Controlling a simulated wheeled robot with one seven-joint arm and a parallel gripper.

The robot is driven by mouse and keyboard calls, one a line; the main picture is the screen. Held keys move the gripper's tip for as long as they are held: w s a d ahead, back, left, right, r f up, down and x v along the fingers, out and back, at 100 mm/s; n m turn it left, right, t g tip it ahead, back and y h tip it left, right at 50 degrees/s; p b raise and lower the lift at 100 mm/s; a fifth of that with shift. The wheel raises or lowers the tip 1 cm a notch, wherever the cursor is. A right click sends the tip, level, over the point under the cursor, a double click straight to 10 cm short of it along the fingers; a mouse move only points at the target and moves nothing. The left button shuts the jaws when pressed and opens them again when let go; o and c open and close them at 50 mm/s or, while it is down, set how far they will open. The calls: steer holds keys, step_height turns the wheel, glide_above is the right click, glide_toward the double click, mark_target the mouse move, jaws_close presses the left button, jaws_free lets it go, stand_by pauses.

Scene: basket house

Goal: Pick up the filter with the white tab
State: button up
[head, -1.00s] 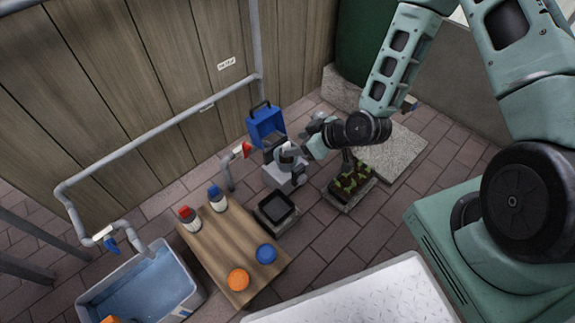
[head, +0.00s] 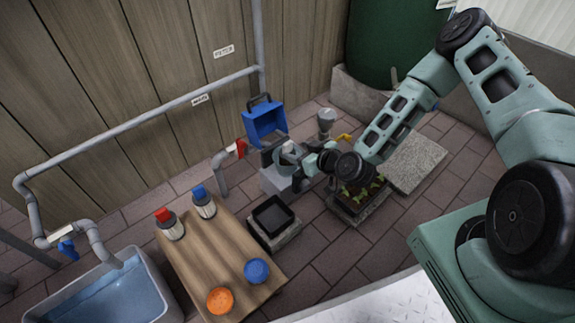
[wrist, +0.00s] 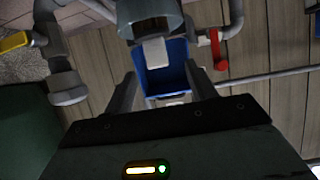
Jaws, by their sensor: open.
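A grey, round filter housing (wrist: 150,14) with a white tab (wrist: 155,52) shows at the top of the wrist view. The tab lies near the line between the fingertips of my gripper (wrist: 160,72), just beyond them. The fingers are apart, with nothing held between them. In the head view, my gripper (head: 284,166) is at the grey round part (head: 288,149) above a pale block (head: 278,182). My fingers partly hide that part, and the white tab cannot be made out there.
A blue open box (head: 265,122) stands behind, near the fence. A red-handled tap (head: 240,148) is to the left and a yellow-handled one (head: 344,138) to the right. A black tray (head: 272,216) and a wooden table (head: 213,250) with bottles and lids stand in front.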

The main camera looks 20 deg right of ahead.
mark_target(289, 147)
steer(key=b+x, duration=0.1)
steer(key=x, duration=0.3)
steer(key=b+x, duration=0.4)
steer(key=shift+w+d+f, duration=0.15)
steer(key=shift+w+f, duration=0.15)
steer(key=shift+w, duration=0.25)
steer(key=shift+r, duration=0.1)
jaws_close()
